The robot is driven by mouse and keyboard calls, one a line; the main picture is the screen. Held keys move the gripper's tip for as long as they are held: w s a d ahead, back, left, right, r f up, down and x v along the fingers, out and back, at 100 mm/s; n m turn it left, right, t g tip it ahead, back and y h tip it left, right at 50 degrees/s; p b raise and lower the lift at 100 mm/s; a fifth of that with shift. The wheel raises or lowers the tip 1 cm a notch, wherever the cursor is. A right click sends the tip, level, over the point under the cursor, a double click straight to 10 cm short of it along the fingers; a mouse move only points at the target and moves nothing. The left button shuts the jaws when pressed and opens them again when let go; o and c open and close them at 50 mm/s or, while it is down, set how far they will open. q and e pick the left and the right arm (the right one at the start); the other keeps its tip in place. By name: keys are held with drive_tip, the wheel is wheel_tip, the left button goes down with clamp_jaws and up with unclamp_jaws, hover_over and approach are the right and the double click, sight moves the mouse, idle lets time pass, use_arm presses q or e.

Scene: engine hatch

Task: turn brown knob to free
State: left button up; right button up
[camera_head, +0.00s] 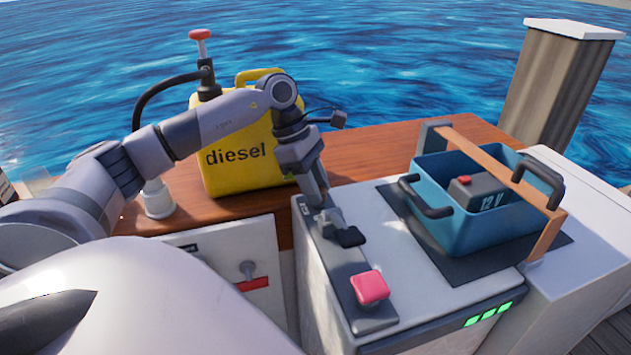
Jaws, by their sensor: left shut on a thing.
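My left gripper (328,218) points down at the dark strip on the left of the grey console (440,325). It is shut on a dark knob (349,237) there, and its fingers hide part of the knob. The knob looks nearly black in this light, and I see no clearly brown knob elsewhere. Its markings cannot be read. My right gripper is not in view.
A pink-red button (370,288) sits on the strip nearer me. A blue crate (445,224) with a 12 V battery (478,192) stands to the right under a brown strap (545,235). A yellow diesel can (222,180) stands behind my left arm. A white panel (215,245) has a lever.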

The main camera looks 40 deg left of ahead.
use_arm(q)
drive_tip(key=shift+m, duration=0.4)
drive_tip(key=o, duration=1)
drive_tip(key=shift+o, duration=0.2)
drive_tip(key=w+v, duration=0.1)
drive_tip(key=v, duration=0.6)
drive_tip(key=shift+s+r+p, duration=0.15)
drive_tip(key=shift+s+p, duration=0.2)
drive_tip(key=shift+p, duration=0.1)
